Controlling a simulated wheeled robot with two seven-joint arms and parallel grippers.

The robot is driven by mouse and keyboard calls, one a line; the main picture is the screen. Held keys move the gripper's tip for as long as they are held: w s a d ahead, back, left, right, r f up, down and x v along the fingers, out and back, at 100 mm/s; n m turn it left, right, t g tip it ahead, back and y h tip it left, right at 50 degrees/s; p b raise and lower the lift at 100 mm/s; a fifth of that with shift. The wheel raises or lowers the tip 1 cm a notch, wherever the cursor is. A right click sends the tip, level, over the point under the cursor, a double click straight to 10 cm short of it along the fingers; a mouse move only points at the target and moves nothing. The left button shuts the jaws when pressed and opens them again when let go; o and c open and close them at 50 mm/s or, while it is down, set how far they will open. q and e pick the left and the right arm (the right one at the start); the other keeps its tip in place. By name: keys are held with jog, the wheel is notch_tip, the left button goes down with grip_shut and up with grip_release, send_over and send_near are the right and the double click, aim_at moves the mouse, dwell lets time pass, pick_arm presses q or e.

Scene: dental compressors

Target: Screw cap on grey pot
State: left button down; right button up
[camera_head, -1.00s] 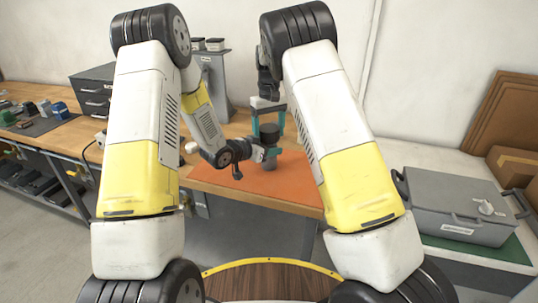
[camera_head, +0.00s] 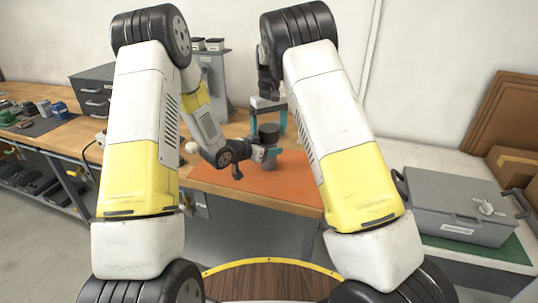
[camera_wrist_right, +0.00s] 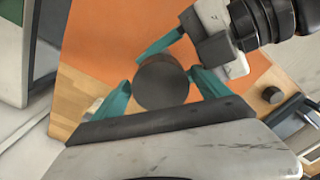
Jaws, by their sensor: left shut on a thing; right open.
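A dark round cap (camera_head: 268,132) sits upright on top of the grey pot (camera_head: 270,160), above the orange mat. My left gripper (camera_head: 261,154) comes in from the left and is shut on the pot below the cap. My right gripper (camera_head: 269,115) hangs above with its teal fingers pointing down, open. In the right wrist view, the cap (camera_wrist_right: 161,82) lies between the two right fingers, with a finger on either side. The cap hides the pot there. One teal finger of my left gripper shows behind it. I cannot tell how far the cap is screwed down.
The orange mat (camera_head: 290,182) covers the front of the wooden bench. A grey stand (camera_head: 213,78) and a drawer box (camera_head: 93,90) are behind to the left. A grey case (camera_head: 455,205) stands on the right. A small dark cylinder (camera_wrist_right: 272,95) is on the wood in the wrist view.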

notch_tip(320, 180, up, 12)
dwell(0.5)
pick_arm(q)
jog(key=c, duration=0.5)
grip_release()
jog(key=v, duration=0.7)
jog(key=shift+s+a+r, duration=0.2)
jog(key=shift+a, duration=0.05)
pick_arm(e)
jog(key=shift+d, duration=0.1)
